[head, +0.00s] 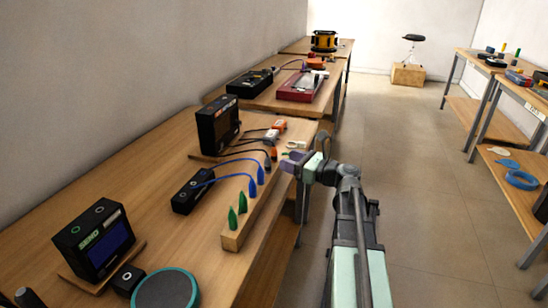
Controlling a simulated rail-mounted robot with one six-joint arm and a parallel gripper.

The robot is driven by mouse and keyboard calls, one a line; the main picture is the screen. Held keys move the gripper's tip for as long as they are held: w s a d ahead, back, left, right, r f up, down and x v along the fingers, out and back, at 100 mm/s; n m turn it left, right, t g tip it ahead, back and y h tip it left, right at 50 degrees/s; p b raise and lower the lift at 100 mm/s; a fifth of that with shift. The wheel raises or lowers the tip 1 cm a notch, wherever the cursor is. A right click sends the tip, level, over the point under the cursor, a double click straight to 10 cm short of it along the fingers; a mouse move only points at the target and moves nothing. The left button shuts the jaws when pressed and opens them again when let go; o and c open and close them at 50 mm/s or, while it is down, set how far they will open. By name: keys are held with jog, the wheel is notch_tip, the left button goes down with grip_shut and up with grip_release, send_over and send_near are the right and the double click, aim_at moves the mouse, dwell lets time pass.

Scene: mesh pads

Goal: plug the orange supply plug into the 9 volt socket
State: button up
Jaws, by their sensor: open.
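A small orange plug (274,154) stands at the far end of a wooden block (232,239) along the bench edge, just left of my gripper. My gripper (290,161), with purplish fingers, is open at the bench's right edge. The fingers look close to the orange plug, but I cannot tell whether they touch it. An orange and white item (277,127) lies farther back on the bench, with cables beside it. I cannot make out any socket marked 9 volt.
Two blue plugs (261,174) and two green plugs (233,219) stand in the wooden block. Blue cables run to a black box (192,191). Black units with screens (98,241) (218,124) stand on the bench. A round teal-rimmed pad (166,290) lies in front. The aisle is clear.

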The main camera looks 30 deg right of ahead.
aim_at(273, 160)
jog(key=x, duration=0.6)
jog(key=shift+w, duration=0.3)
jog(key=shift+r, duration=0.1)
grip_shut()
